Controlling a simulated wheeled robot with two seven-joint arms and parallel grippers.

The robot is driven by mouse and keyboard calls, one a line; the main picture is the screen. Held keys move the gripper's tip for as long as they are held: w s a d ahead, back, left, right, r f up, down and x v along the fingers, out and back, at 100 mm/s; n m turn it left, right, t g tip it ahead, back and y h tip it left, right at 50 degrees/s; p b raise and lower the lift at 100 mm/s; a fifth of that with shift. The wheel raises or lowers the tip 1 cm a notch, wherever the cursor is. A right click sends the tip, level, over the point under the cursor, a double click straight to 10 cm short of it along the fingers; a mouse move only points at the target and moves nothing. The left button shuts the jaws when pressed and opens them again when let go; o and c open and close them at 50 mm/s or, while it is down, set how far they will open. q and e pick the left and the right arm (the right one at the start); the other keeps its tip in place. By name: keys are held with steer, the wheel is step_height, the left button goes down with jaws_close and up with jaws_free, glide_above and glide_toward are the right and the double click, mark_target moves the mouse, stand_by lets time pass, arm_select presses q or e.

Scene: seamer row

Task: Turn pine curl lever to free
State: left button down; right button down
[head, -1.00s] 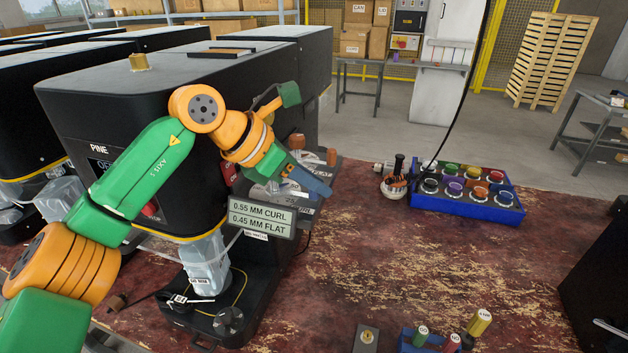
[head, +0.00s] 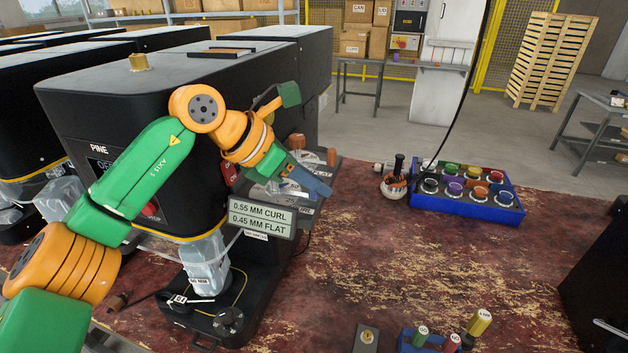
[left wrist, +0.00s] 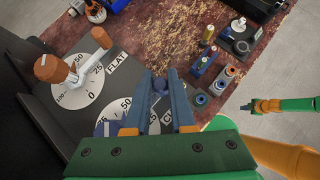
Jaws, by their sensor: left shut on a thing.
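The PINE seamer (head: 190,75) is a black machine at left centre. A sign (head: 262,219) on its front reads 0.55 MM CURL and 0.45 MM FLAT. My left gripper (head: 318,188) is at the lever plate behind the sign. In the left wrist view its blue fingers (left wrist: 159,78) are shut around a small grey-blue part between them, over the second dial (left wrist: 112,112). That part seems to be the curl lever; its handle is mostly hidden. The FLAT dial (left wrist: 92,88) carries a pale lever with brown-orange knobs (left wrist: 50,68) and stands clear of the fingers.
A blue tray (head: 465,212) of coloured pots stands at the back right of the worn red table. Handled tools (head: 478,322) stand at the front. The table's middle is clear. A green and orange arm (left wrist: 295,104) shows at right in the wrist view; its jaws are unclear.

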arm_select(q)
steer(key=shift+w, duration=0.1)
steer(key=shift+w+d+f+n+t+y+b, duration=0.15)
steer(key=shift+w+n+t+y+b, duration=0.3)
steer(key=shift+n+t+b, duration=0.35)
steer(key=n, duration=0.1)
steer(key=w+n+t+y+b, duration=0.1)
steer(key=shift+w+n, duration=0.3)
steer(key=shift+n, duration=0.1)
steer(key=shift+w+n+t+y+b, duration=0.4)
steer(key=shift+w+n+t+y, duration=0.25)
steer(key=shift+n+y, duration=0.35)
steer(key=shift+w+a+r+n+t+y, duration=0.1)
steer(key=shift+w+a+n+t+y, duration=0.1)
steer(key=shift+w+n+y, duration=0.35)
steer(key=shift+w+a+r+n+t+y, duration=0.1)
steer(key=shift+w+a+n+t, duration=0.1)
steer(key=shift+n, duration=0.55)
steer(key=c, duration=0.8)
jaws_free()
steer(key=shift+o, duration=0.2)
